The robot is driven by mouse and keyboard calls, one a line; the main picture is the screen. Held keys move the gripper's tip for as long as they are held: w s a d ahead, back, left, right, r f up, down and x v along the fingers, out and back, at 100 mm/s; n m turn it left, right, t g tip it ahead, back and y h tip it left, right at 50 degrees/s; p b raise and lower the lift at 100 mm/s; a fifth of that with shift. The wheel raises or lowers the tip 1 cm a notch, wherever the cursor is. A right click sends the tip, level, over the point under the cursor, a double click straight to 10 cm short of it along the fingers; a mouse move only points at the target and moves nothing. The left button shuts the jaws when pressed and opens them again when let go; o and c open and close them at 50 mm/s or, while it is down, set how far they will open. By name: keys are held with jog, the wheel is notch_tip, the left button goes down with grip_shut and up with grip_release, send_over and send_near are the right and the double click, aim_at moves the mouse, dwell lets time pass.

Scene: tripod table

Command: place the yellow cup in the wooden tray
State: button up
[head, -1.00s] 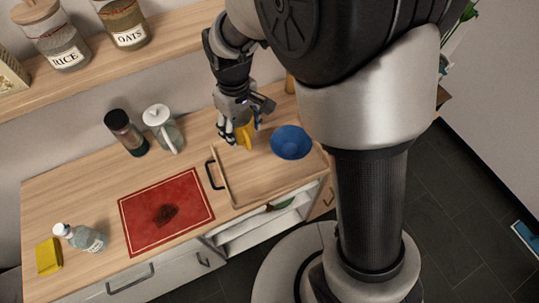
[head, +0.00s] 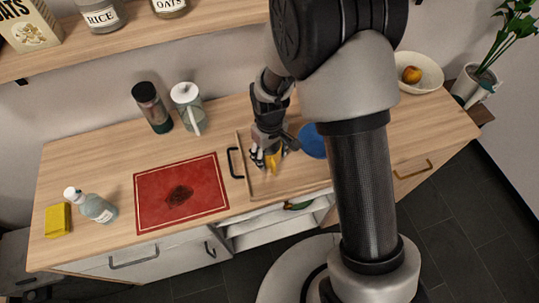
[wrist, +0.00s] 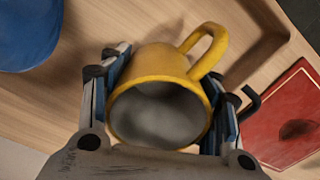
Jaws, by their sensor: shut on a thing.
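The yellow cup (wrist: 188,62) is between the two fingers of my gripper (wrist: 160,110), which is shut on it. In the wrist view its open mouth faces the camera and its handle points to the upper right. In the head view the cup (head: 272,163) shows small below my gripper (head: 269,158), over the left part of the wooden tray (head: 262,193). I cannot tell whether the cup touches the tray floor. The tray has a black handle (head: 235,162) on its left side, and my arm column hides its right part.
A blue bowl (head: 312,141) is in the tray, right of the cup, partly hidden by my arm. A red mat (head: 150,195) lies left of the tray. A glass pitcher (head: 187,106) and a dark jar (head: 152,108) stand behind. The tray's front left corner is clear.

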jog(key=shift+f, duration=0.2)
jog(key=shift+f, duration=0.1)
jog(key=shift+f, duration=0.15)
jog(key=o, duration=1.2)
jog(key=s+d+r+m+t+p, duration=0.1)
jog(key=d+r+p, duration=0.1)
jog(key=r, duration=0.9)
jog(key=s+d+r+m+p, duration=0.1)
jog(key=s+d+r+p, duration=0.1)
jog(key=r, duration=0.9)
jog(key=s+d+r+m+t, duration=0.1)
jog(key=s+d+r, duration=0.2)
jog(key=s+r, duration=0.1)
jog(key=s+d+r+m+t, duration=0.1)
jog(key=s+d+r+m, duration=0.1)
jog(key=s, duration=0.4)
jog(key=s+d+r+m+t, duration=0.1)
jog(key=s+d+r+m, duration=0.1)
jog(key=s+r, duration=0.3)
jog(key=shift+s+d+r+t, duration=0.2)
jog(key=shift+s+d, duration=0.1)
jog(key=shift+d, duration=0.15)
jog(key=shift+s+d+r+t, duration=0.15)
jog(key=shift+s+d, duration=0.15)
jog(key=shift+d, duration=0.15)
